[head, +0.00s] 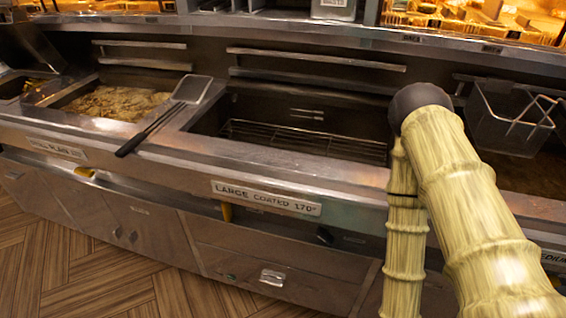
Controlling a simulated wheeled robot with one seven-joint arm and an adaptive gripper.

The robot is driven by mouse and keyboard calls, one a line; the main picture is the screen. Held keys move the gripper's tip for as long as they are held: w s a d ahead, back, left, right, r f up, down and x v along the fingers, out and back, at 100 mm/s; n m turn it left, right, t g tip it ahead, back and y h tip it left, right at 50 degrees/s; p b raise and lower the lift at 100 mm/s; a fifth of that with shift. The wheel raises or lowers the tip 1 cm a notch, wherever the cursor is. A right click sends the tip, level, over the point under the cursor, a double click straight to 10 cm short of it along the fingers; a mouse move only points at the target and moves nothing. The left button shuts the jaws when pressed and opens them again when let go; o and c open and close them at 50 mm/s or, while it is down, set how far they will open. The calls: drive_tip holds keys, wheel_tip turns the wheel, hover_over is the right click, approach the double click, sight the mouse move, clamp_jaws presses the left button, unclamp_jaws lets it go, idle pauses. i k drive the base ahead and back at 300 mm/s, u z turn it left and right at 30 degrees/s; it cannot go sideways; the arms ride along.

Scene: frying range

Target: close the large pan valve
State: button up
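The large pan (300,140) is an empty-looking steel well with a wire rack in its bottom, at the centre of the head view. Its front label (265,197) reads "LARGE COATED 170°". Below the label's left end a small yellow handle (226,212) shows under the counter lip; it looks like the pan's valve, but most of it is hidden and its position cannot be told. A dark knob or spout (325,236) shows further right under the lip. My arm reaches in from the lower right and bends down in front of the counter. My gripper is out of view.
Another yellow handle (85,172) sits under the left pan (112,101), which holds golden oil or food. A skimmer (190,90) lies across the divider. A fry basket (510,118) hangs at right. A cabinet latch (272,277) is below. The wooden floor (110,265) at lower left is clear.

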sight(226, 207)
drive_tip(key=z, duration=1.15)
drive_tip(key=k, duration=0.95)
drive_tip(key=u, duration=1.8)
